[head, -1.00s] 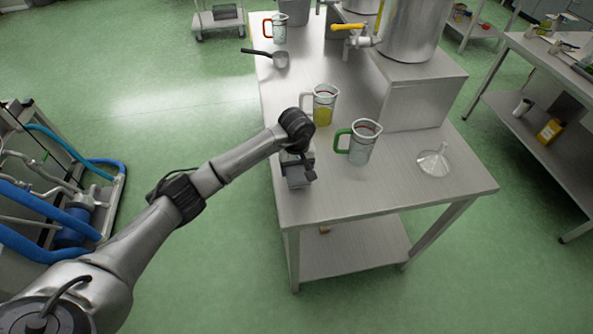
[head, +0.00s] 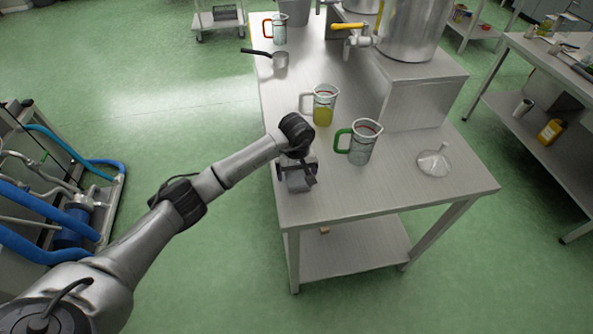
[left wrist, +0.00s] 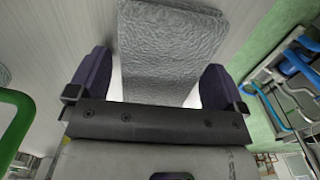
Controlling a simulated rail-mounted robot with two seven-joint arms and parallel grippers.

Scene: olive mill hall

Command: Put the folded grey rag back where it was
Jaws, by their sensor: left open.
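The folded grey rag (left wrist: 172,45) shows large in the left wrist view, lying flat on the pale metal table top. In the head view the grey rag (head: 299,184) is mostly hidden under my gripper, near the table's left edge. My left gripper (head: 297,174) points down over it there. In the left wrist view its fingers (left wrist: 155,84) stand wide apart, one on each side of the rag's near part, with light gaps showing beside the cloth. The gripper is open. My right gripper is in neither view.
A green-handled jug (head: 362,144) stands close right of my gripper. A jug with yellow liquid (head: 324,107) stands behind it. A clear funnel (head: 434,162) sits further right. The steel table's (head: 370,195) front is bare. A scoop (head: 280,60) lies toward the back.

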